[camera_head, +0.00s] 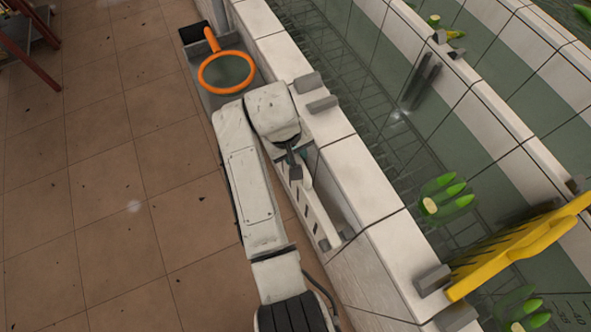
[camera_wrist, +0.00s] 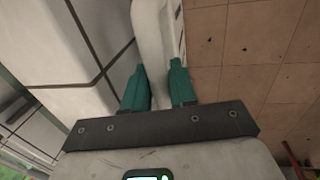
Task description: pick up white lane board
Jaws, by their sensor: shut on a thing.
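The white lane board (camera_head: 318,224) is a long pale piece with dark slots. In the head view it slants down beside the outer wall of the tiled tank. My gripper (camera_head: 297,172) is at its upper end, partly hidden by my wrist. In the wrist view the board (camera_wrist: 152,32) runs up between the two teal fingers of my gripper (camera_wrist: 160,75). The fingers are shut on it. The board's far end is out of the wrist view.
The tiled tank wall (camera_head: 375,245) runs close along the board's right. A yellow slotted board (camera_head: 520,247) spans the channel at lower right. An orange-rimmed net (camera_head: 227,72) lies in a grey tray at the top. Grey clips sit on the rim. The floor (camera_head: 110,190) at left is open.

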